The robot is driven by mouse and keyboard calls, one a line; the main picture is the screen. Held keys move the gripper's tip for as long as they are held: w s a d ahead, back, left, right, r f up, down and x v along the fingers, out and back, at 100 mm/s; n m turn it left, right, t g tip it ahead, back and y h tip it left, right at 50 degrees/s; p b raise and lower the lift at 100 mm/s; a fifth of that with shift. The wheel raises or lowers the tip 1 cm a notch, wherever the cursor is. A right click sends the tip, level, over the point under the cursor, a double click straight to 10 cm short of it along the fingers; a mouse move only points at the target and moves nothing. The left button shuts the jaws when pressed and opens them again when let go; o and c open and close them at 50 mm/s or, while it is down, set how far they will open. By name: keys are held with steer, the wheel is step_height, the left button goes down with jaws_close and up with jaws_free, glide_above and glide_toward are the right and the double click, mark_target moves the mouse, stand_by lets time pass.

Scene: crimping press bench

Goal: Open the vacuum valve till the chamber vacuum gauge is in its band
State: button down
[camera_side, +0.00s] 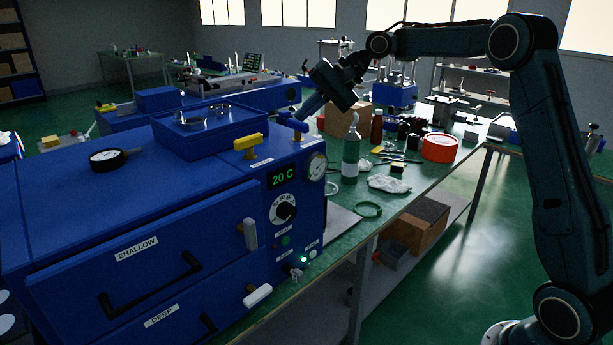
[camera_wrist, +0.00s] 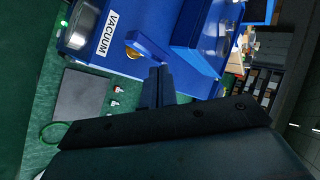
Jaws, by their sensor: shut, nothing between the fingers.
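The vacuum valve has a blue lever handle (camera_side: 292,121) on a brass stem, on the top right corner of the blue cabinet. In the wrist view the blue handle (camera_wrist: 147,44) and its brass base lie beside a white VACUUM label (camera_wrist: 107,34). My gripper (camera_side: 304,110) is shut and empty, pointing down just above the handle. In the wrist view my fingertips (camera_wrist: 160,70) are close to the handle; I cannot tell whether they touch it. A round gauge (camera_side: 317,166) sits on the cabinet's right face, seen obliquely; its needle and band are too small to read.
A yellow lever valve (camera_side: 248,144) stands left of the blue handle, and a raised blue chamber (camera_side: 212,132) lies behind it.

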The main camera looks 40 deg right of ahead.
steer(key=shift+s+a, duration=0.2)
steer(key=shift+a, duration=0.35)
steer(key=shift+s, duration=0.1)
steer(key=v, duration=1.2)
steer(key=shift+d, duration=0.45)
steer(key=c, duration=1.4)
jaws_free()
steer(key=shift+w, duration=0.3)
steer(key=shift+c, duration=0.2)
steer(key=w+a+r+n+h, duration=0.2)
steer(key=w+a+n+h, duration=0.2)
steer(key=h, duration=0.1)
steer(key=s+a+r+n+g+h, duration=0.1)
steer(key=s+a+r+n+g, duration=0.1)
steer(key=s+a+n, duration=0.2)
steer(key=shift+s+a+r+n+h, duration=0.2)
steer(key=shift+s+a+n+h, duration=0.15)
steer(key=shift+a, duration=0.4)
